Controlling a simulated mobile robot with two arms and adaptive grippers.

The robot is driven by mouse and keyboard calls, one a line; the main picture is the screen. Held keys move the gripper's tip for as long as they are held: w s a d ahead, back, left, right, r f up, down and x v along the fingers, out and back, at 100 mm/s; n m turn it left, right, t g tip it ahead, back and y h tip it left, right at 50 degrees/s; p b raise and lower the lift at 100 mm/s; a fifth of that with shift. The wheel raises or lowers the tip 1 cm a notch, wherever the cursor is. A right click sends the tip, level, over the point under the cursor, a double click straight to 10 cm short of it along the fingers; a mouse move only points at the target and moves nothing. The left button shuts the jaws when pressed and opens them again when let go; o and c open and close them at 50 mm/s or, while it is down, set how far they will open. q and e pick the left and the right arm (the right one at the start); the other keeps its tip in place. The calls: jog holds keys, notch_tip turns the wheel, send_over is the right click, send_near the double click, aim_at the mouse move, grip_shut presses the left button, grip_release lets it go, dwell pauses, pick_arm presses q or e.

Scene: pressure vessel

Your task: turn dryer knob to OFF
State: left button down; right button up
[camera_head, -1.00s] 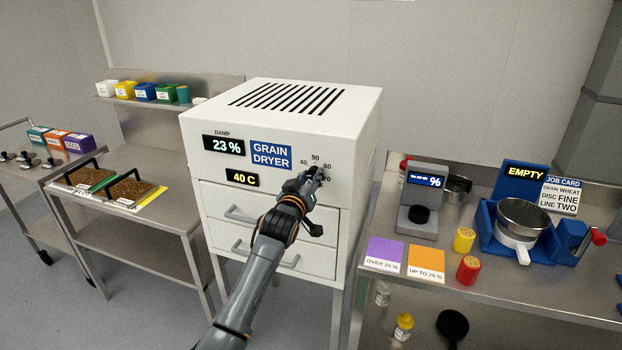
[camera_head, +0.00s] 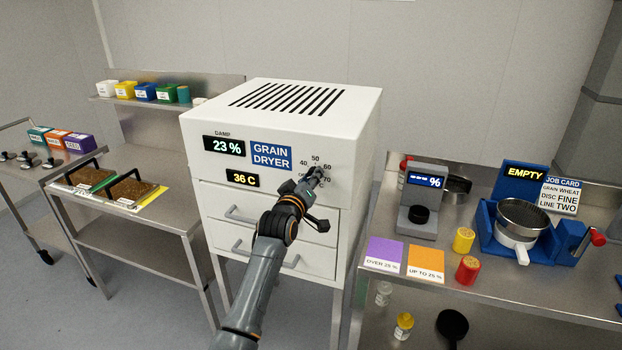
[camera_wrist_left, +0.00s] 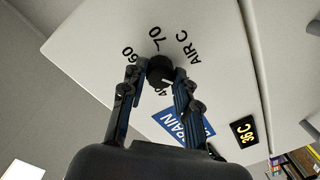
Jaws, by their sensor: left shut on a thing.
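The grain dryer (camera_head: 270,120) is a white cabinet with a slotted top, a 23 % damp display and a yellow 36 C display (camera_head: 242,180). Its dark knob (camera_wrist_left: 160,70) is at the front's right side, with temperature marks around it. My left gripper (camera_head: 314,177) is at the knob; in the left wrist view (camera_wrist_left: 160,82) its two fingers are closed on either side of it. The gripper covers much of the knob and part of the dial in the head view, so the exact setting is hard to read. My right gripper is not in view.
Two drawers with handles (camera_head: 240,216) lie below the dryer panel, under my left arm. A steel bench (camera_head: 470,275) with a meter, cards and jars stands to the right. Another bench (camera_head: 150,215) with grain trays stands to the left.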

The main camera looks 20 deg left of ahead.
pick_arm(q)
jog(key=c, duration=1)
grip_release()
jog(key=s, duration=1.2)
jog(key=shift+r, duration=0.25)
jog(key=shift+a+f, duration=0.1)
jog(key=shift+f, duration=0.05)
